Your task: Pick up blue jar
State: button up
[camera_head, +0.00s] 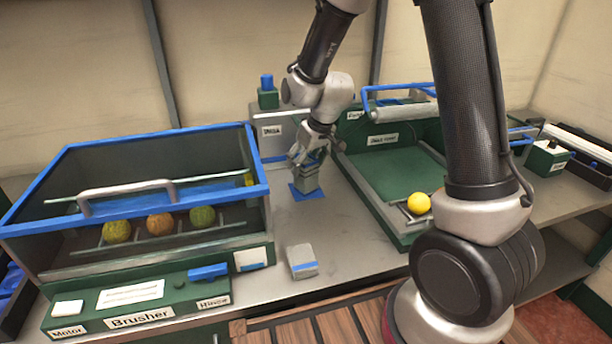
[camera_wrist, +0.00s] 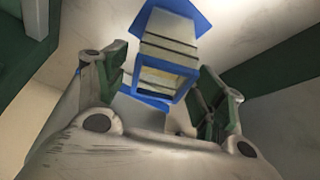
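A small grey-white jar with blue bands (camera_head: 307,180) stands on a blue square pad (camera_head: 318,194) on the metal bench, near the middle of the head view. In the wrist view the blue-banded jar (camera_wrist: 168,48) is at top centre, its blue-rimmed end towards me. My gripper (camera_head: 308,160) is over the jar, pointing down. In the wrist view its two fingers (camera_wrist: 158,88) are spread, one on each side of the jar's near end, with visible gaps. The jar's upper part is partly hidden by my gripper in the head view.
A blue-framed brusher case (camera_head: 262,190) with several fruits stands left. A green tray (camera_head: 390,214) with a yellow fruit (camera_head: 419,203) is right. A grey block with a blue stripe (camera_head: 302,261) lies in front. A green bottle with a blue cap (camera_head: 267,95) stands behind.

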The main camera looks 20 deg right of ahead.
jog(key=c, duration=1)
jog(key=shift+r, duration=0.1)
